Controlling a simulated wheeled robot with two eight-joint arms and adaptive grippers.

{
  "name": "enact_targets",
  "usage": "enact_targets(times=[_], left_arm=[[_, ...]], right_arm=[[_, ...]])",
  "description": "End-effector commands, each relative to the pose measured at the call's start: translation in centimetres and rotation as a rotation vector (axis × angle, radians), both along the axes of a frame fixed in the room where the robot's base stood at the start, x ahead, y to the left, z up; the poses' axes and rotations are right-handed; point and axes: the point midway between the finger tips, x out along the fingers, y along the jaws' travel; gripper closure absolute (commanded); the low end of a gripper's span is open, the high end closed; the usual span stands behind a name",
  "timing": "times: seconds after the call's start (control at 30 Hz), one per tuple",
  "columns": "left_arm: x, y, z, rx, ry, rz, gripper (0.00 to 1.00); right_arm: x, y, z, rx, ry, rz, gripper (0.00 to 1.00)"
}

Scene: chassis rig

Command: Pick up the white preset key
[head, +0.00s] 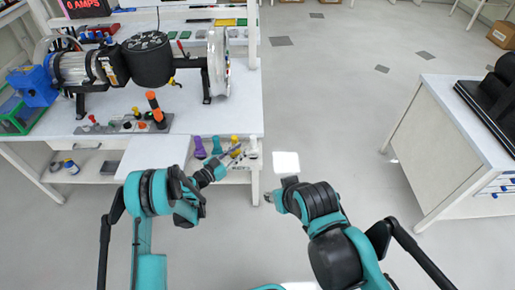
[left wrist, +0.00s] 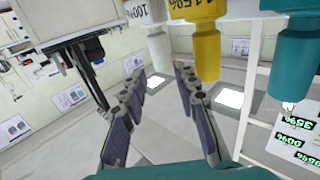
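The white preset key (head: 252,147) stands at the right end of a row of coloured keys on the shelf at the bench's right front. In the left wrist view the white key (left wrist: 159,47) is at the top middle, with a "100%" label, just beyond the fingertips. My left gripper (head: 236,152) reaches toward the row from the front left. Its two dark fingers (left wrist: 160,76) are spread open with nothing between them, apart from the key. My right gripper (head: 269,197) is over the floor, right of the bench; its fingers are too small to judge.
A yellow key (left wrist: 206,48) is beside the white one, with a teal key (left wrist: 292,55) farther right. A purple key (head: 199,147) is at the row's left. A bench upright (head: 255,187) stands close by. The floor (head: 330,110) to the right is clear.

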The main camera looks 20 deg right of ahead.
Motion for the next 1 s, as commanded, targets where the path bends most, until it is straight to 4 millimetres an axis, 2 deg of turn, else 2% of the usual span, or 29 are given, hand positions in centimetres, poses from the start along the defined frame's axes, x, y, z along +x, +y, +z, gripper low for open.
enact_targets(times=[0.27, 0.6, 0.9, 0.97, 1.0], left_arm=[[1.2, -2.2, -0.1, -0.001, 0.0, -0.001, 0.7], [3.7, -6.2, 0.1, 0.0, 0.0, -0.001, 0.7], [3.9, -6.8, 0.4, 0.0, 0.0, 0.0, 0.7], [3.9, -6.8, 0.4, 0.0, 0.0, 0.0, 0.83], [4.0, -6.7, 0.4, 0.0, 0.0, 0.0, 0.94]], right_arm=[[0.0, 0.0, -0.9, 0.0, 0.0, 0.0, 0.6], [0.0, 0.0, -3.0, 0.0, 0.0, 0.0, 0.6], [0.0, 0.0, -3.0, 0.0, 0.0, 0.0, 0.6], [0.0, 0.0, -3.0, 0.0, 0.0, 0.0, 0.6], [0.0, 0.0, -3.0, 0.0, 0.0, 0.0, 0.6]])
